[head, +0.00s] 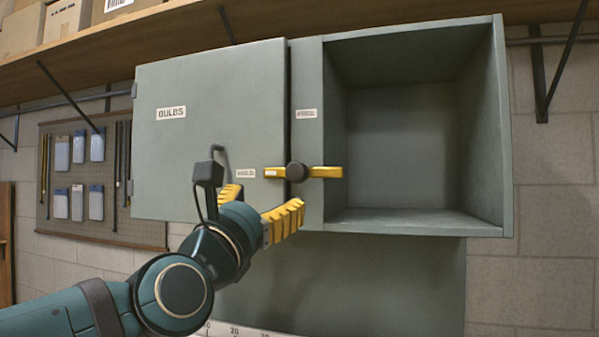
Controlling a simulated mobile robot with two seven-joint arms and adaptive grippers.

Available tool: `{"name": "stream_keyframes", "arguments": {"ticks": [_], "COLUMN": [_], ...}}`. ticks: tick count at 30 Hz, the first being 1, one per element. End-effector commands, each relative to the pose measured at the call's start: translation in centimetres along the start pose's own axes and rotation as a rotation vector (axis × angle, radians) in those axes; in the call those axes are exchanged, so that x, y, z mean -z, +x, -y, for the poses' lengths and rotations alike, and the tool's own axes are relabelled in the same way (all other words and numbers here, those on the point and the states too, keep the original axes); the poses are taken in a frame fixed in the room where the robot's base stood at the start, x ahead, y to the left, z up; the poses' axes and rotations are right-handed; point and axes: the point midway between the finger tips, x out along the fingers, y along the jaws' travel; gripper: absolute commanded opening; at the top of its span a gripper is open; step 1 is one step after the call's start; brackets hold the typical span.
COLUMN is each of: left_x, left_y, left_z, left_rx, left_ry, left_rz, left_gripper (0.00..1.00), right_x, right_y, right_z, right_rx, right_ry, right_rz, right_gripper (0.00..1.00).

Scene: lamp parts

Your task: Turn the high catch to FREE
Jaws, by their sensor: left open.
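The high catch (326,172) is a yellow bar on a dark round knob. It lies level across the seam between the grey cabinet door (210,90) and the frame beside it. The door, labelled BULBS, looks shut. My left gripper (266,196) is just below and left of the catch. Its two yellow ribbed fingers are spread, with nothing seen between them. I cannot tell from this view how far the fingers are from the door. My right gripper is out of view.
An empty open compartment (405,150) is right of the catch. A wooden shelf (300,25) with boxes runs above. A pegboard (100,222) with hung packets is at left. Small labels sit near the catch, too small to read surely. A dark handle (218,152) shows behind my wrist.

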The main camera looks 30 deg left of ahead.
Motion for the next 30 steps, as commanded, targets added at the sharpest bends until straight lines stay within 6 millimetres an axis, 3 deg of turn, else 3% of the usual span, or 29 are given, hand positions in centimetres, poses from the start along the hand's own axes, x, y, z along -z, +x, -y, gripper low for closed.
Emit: {"name": "stream_keyframes", "arguments": {"ticks": [15,21,30], "left_x": [0.0,0.1,0.1], "left_y": [9.8,11.7,12.1], "left_z": [0.0,0.0,0.0], "left_rx": [0.0,0.001,0.001], "left_ry": [0.001,0.003,0.002], "left_rz": [-0.003,-0.003,-0.001], "left_gripper": [0.72,0.72,0.72], "right_x": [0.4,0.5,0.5], "right_y": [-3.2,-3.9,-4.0], "right_z": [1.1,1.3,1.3], "right_rx": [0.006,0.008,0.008], "right_ry": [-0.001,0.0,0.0], "right_rz": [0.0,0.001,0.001], "right_gripper": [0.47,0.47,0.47]}}
